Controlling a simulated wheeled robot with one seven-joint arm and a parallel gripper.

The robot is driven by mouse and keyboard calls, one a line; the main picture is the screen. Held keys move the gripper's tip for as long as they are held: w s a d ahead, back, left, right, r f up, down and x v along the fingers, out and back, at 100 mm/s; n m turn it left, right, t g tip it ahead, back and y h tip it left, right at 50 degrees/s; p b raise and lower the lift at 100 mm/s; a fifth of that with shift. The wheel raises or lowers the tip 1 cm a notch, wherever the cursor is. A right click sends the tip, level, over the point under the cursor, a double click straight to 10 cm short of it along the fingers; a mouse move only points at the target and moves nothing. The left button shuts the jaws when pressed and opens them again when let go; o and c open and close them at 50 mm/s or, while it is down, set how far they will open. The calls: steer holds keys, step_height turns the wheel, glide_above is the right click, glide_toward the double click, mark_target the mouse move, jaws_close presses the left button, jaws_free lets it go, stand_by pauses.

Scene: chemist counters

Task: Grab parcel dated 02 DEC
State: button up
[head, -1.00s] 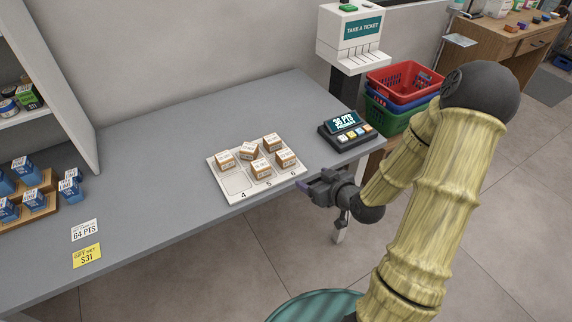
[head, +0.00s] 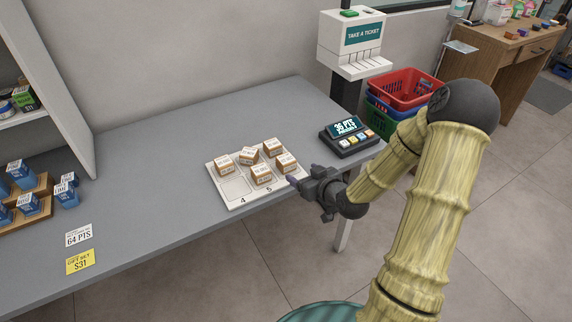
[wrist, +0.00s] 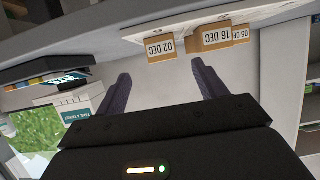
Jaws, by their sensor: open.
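Several small brown parcels with white tops (head: 262,174) stand on a white numbered tray (head: 236,188) on the grey counter. In the wrist view, which is upside down, the parcel labelled 02 DEC (wrist: 160,47) is ahead of the fingers. A parcel labelled 16 DEC (wrist: 213,39) is to its right, with another partly hidden behind it (wrist: 241,34). The dates are too small to read in the head view, so I cannot surely match them there. My gripper (head: 296,181) is open and empty at the tray's right front corner; its spread fingers also show in the wrist view (wrist: 161,70).
A card terminal (head: 349,134) stands right of the tray, with the ticket dispenser (head: 352,42) behind. Stacked baskets (head: 408,90) are beyond the counter's right end.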

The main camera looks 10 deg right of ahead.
mark_target(290, 164)
steer(key=x, duration=0.5)
steer(key=shift+w+a+f, duration=0.15)
steer(key=shift+w+a, duration=0.05)
steer(key=shift+w, duration=0.1)
steer(key=shift+s, duration=0.1)
steer(key=x, duration=0.3)
steer(key=p+x, duration=0.1)
steer(key=shift+w+a+r, duration=0.1)
steer(key=shift+w+r, duration=0.1)
steer(key=shift+w, duration=0.25)
steer(key=shift+w+a+f, duration=0.1)
steer(key=shift+w+f, duration=0.1)
steer(key=shift+w, duration=0.25)
steer(key=shift+s+d, duration=0.15)
steer(key=shift+d, duration=0.05)
steer(key=shift+a, duration=0.35)
steer(key=shift+d, duration=0.2)
steer(key=c, duration=1.1)
